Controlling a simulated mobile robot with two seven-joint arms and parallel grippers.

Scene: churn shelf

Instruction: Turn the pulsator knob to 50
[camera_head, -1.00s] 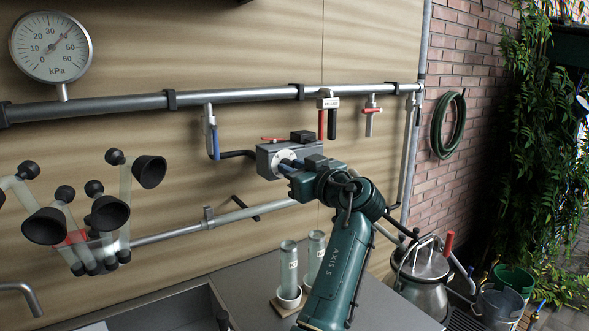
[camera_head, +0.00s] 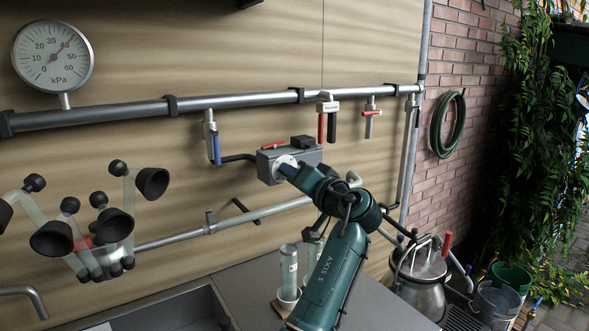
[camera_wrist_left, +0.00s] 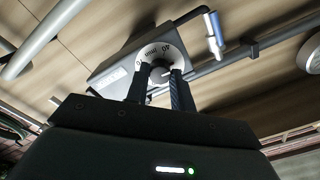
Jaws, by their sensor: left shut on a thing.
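The pulsator is a grey box (camera_head: 310,156) on the wall below the pipe, with a red lever on top. Its round white dial (camera_head: 279,165) faces left toward me. My left gripper (camera_head: 287,170) is at the dial, its arm reaching up from below. In the left wrist view both fingers (camera_wrist_left: 157,88) are closed around the small dark knob (camera_wrist_left: 158,73) at the dial's centre. The printed dial (camera_wrist_left: 163,50) shows "40" at its right; other marks are small. The fingers hide part of the dial, and the pointer's setting cannot be read. My right gripper is not in view.
A kPa gauge (camera_head: 52,51) hangs at upper left. A pipe (camera_head: 240,99) with valves runs above the pulsator. Black-cupped milking cluster (camera_head: 100,226) hangs at left. Glass tubes (camera_head: 288,270) stand on the counter below, close to my arm. A metal churn (camera_head: 420,285) stands at right.

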